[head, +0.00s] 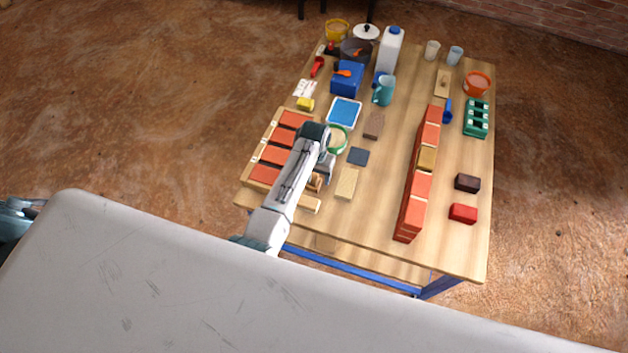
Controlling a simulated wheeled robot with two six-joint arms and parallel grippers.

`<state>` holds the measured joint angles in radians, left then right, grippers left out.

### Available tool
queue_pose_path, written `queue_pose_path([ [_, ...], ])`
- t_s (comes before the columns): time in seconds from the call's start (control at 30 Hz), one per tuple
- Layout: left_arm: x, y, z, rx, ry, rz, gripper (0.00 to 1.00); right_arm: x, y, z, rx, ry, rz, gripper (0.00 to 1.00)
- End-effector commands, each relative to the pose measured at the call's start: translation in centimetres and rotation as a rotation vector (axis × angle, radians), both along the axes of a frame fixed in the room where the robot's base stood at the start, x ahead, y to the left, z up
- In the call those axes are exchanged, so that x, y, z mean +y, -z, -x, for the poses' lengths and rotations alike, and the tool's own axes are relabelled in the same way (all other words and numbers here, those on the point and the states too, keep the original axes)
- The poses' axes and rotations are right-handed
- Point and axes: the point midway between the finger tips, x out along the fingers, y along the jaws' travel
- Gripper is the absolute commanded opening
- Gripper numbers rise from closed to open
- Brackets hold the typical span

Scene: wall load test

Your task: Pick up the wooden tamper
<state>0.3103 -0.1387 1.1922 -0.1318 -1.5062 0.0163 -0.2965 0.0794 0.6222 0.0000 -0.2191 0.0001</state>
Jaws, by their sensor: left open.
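A small brown wooden piece that looks like the wooden tamper (315,183) lies near the front left of the table, partly hidden by my left arm. My left gripper (325,174) is open and points down close above and beside it. The fingertips are small and partly hidden, so I cannot tell whether they touch it. My right gripper is not in view.
A tray of red bricks (273,156) is left of my arm, and a pale wooden block (347,183) is to the right. A long brick wall (415,200) stands right of centre on the table (380,222). Containers crowd the back.

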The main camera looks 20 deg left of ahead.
Motion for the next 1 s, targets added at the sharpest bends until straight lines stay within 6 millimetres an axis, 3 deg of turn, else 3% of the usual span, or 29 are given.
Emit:
queue_pose_path([
  [0.23, 0.3, 2.9, -0.1, 0.002, 0.000, -0.001, 0.65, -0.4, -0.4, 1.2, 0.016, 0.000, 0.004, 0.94],
  [0.5, 0.3, 3.3, -0.1, -0.001, -0.001, -0.001, 0.65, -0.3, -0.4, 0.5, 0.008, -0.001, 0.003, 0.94],
  [0.53, 0.3, 3.3, -0.1, -0.001, -0.001, -0.001, 0.64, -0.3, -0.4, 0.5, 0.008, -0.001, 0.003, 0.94],
  [0.77, 0.2, 3.3, -0.1, -0.001, -0.001, -0.001, 0.18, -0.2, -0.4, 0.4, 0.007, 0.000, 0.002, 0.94],
  [1.0, 0.2, 3.3, -0.1, -0.001, -0.001, 0.000, 0.18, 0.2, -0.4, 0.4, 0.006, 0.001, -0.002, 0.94],
])
